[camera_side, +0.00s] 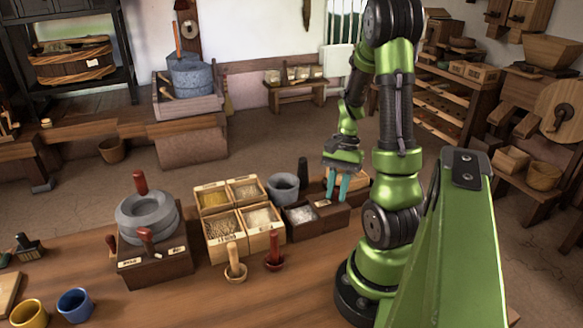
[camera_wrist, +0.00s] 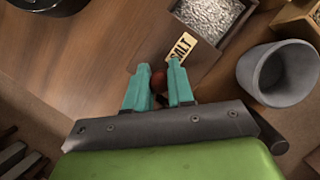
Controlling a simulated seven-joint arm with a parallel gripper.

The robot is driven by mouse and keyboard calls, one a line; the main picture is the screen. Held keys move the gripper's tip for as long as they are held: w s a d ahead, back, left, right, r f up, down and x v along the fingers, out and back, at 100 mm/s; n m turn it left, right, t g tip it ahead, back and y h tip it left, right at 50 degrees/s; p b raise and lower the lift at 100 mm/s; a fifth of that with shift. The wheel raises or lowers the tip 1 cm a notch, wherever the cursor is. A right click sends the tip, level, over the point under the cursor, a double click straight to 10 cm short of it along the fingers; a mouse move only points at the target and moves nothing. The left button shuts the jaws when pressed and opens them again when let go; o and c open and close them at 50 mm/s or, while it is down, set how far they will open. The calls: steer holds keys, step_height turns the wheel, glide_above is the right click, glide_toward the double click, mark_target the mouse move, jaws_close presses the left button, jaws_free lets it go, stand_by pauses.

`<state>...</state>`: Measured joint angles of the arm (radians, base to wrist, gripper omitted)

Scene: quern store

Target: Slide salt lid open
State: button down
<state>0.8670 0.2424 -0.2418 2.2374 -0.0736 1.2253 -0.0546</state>
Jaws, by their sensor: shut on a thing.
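The salt box shows white salt (camera_wrist: 208,14) in an uncovered part at the top of the wrist view; in the side view its open part (camera_side: 301,214) is left of my gripper. The dark brown lid (camera_wrist: 204,60) bears a SALT label (camera_wrist: 182,47) and lies beside the exposed salt. A round red knob (camera_wrist: 158,80) sits between the teal fingertips of my gripper (camera_wrist: 158,86), which are shut on it. In the side view my gripper (camera_side: 338,186) points down over the right part of the box. The fingers hide part of the knob.
A grey stone mortar (camera_wrist: 280,73) stands close to the right of the lid; it also shows in the side view (camera_side: 284,188). A four-part wooden grain box (camera_side: 240,222) stands left of the salt box. A stone quern (camera_side: 147,215) is farther left.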

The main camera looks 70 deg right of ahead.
steer(key=c, duration=1)
jaws_free()
steer(key=shift+r, duration=0.15)
steer(key=v, duration=1.6)
steer(key=shift+r, duration=0.35)
steer(key=shift+d, duration=0.15)
